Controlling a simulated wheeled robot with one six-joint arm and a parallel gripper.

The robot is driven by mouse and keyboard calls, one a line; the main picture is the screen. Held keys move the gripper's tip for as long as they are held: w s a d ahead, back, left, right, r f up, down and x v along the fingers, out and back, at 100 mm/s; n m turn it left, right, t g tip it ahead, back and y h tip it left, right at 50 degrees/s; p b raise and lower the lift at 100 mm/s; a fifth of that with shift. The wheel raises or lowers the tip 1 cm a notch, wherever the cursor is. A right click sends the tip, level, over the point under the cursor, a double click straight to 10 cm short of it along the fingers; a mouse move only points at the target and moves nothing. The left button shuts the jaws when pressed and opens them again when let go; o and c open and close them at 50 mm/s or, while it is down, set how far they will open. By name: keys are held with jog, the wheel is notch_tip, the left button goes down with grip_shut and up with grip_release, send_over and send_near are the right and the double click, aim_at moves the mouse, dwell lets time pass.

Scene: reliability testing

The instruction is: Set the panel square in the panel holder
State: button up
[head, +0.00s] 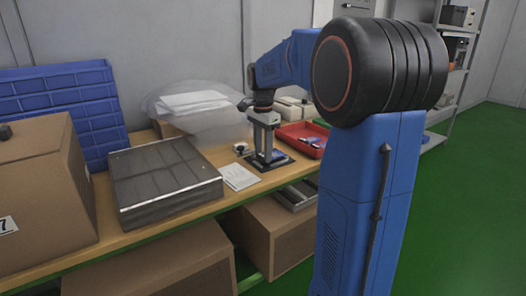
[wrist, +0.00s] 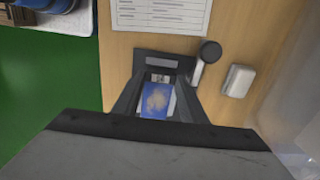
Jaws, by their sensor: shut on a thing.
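The panel (wrist: 157,100), with a blue and beige face, shows between the two dark fingers of my gripper (wrist: 160,85) in the wrist view. My gripper is shut on it, low over the bench. The panel holder (wrist: 148,60) is a dark flat frame on the wooden bench, directly below and around the fingertips. In the head view, my gripper (head: 264,153) points straight down over the dark holder base (head: 284,164). The fingers hide part of the holder and the panel's edges. I cannot tell whether the panel touches the holder or how square it sits.
A knob on a stem (wrist: 210,51) stands beside the holder, near a small white block (wrist: 238,80). A printed sheet (head: 239,177) lies left of the holder. A red tray (head: 290,133) is close on the right, and a grey metal case (head: 165,175) stands farther left.

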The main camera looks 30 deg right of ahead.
aim_at(263, 155)
jog(key=shift+f, duration=0.6)
jog(key=o, duration=0.7)
jog(key=shift+o, duration=0.2)
jog(key=shift+r, duration=0.15)
notch_tip(263, 155, up, 13)
jog(key=s+a+f+n+t, duration=0.1)
jog(key=s+a+f+n, duration=0.3)
jog(key=s, duration=0.4)
jog(key=s+a+f+n+t, duration=0.1)
jog(key=s+a+f+n, duration=0.1)
jog(key=s+a+n, duration=0.35)
jog(key=s+a+f+n+t, duration=0.1)
jog(key=s+a+f+n, duration=0.2)
jog(key=s+f, duration=0.4)
jog(key=s+a+f+n+t, duration=0.1)
jog(key=s+a+f+n, duration=0.2)
jog(key=s, duration=0.6)
notch_tip(263, 155, down, 4)
jog(key=shift+s+a+r+n+t, duration=0.15)
jog(key=shift+s+n+t, duration=0.25)
jog(key=shift+n, duration=0.65)
